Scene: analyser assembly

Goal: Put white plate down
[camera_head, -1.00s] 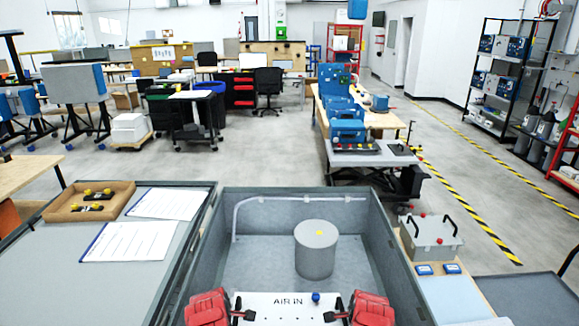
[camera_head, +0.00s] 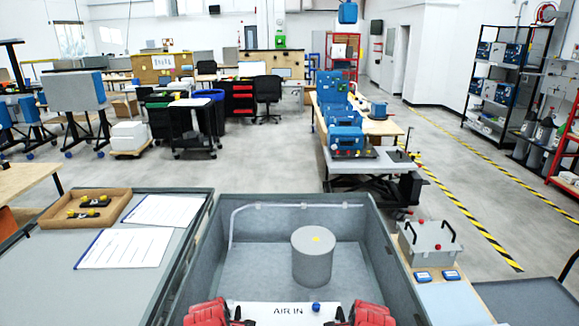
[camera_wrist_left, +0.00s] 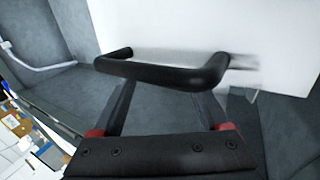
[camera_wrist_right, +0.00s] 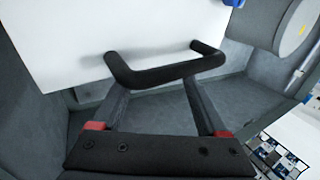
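The white plate (camera_head: 272,311), marked AIR IN with a blue knob (camera_head: 316,307), is low in the head view, at the near end of the grey open box (camera_head: 225,215). Its lower part is cut off by the frame. My left gripper (camera_head: 238,318) is at its left black handle, and my right gripper (camera_head: 340,319) is at its right one. In the left wrist view the fingers reach the black handle (camera_wrist_left: 165,73). In the right wrist view they reach the other handle (camera_wrist_right: 165,73). Both grippers appear shut on the handles. The fingertips are partly hidden, and the plate's underside is hidden.
A grey cylinder (camera_head: 312,262) stands in the box beyond the plate. The box walls rise close around both arms. A grey tabletop (camera_head: 130,285) with papers and a brown tray (camera_head: 122,203) lies left. A grey case (camera_head: 427,243) with black handles stands right.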

